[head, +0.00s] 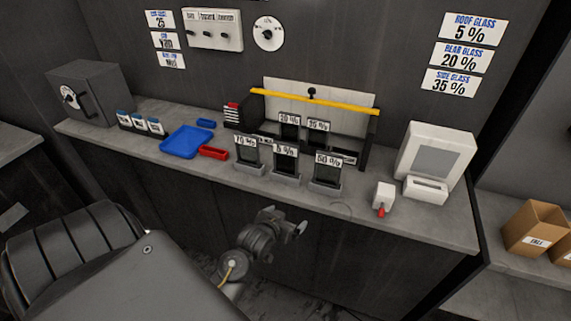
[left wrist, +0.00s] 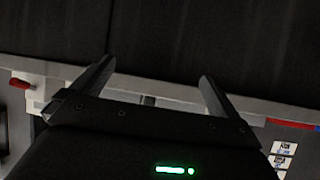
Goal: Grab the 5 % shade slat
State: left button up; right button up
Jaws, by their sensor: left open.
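The 5 % shade slat (head: 286,163) is a dark upright plate with a white label. It stands in a small grey holder in the front row on the counter, between a slat that seems to read 70 % (head: 246,155) and one that seems to read 50 % (head: 327,171). My left gripper (head: 289,223) is in front of the counter, below the slats and apart from them. In the left wrist view its two fingers (left wrist: 154,76) are spread, with nothing between them. My right gripper is not in view.
Two more slats (head: 290,130) stand behind, before a white panel with a yellow bar (head: 315,102). A blue tray (head: 186,141) and red tray (head: 214,153) lie left. A white device (head: 383,196) with a red tip and a white machine (head: 435,150) stand right. The counter front (head: 330,245) faces my gripper.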

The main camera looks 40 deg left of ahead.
aim_at(285, 160)
pick_arm(q)
jog(key=a+r+n+t+y, duration=0.1)
jog(key=a+r+t, duration=0.15)
jog(key=r, duration=0.45)
jog(key=a+r+n+t+y, duration=0.1)
jog(key=a+r+y, duration=0.15)
jog(key=r, duration=0.55)
jog(key=shift+g+h, duration=0.25)
jog(key=shift+h, duration=0.2)
jog(key=x, duration=0.3)
jog(key=p+x, duration=0.1)
jog(key=x, duration=0.3)
jog(key=shift+s+a, duration=0.15)
jog(key=shift+a, duration=0.05)
jog(key=shift+w+a+r+p, duration=0.15)
jog(key=shift+w+p, duration=0.25)
jog(key=shift+p, duration=0.15)
jog(key=p+x, duration=0.1)
jog(key=x, duration=0.2)
jog(key=shift+w, duration=0.3)
jog(key=shift+w+a+f, duration=0.2)
jog(key=shift+w+f, duration=0.1)
jog(key=c, duration=1)
jog(key=shift+r, duration=0.1)
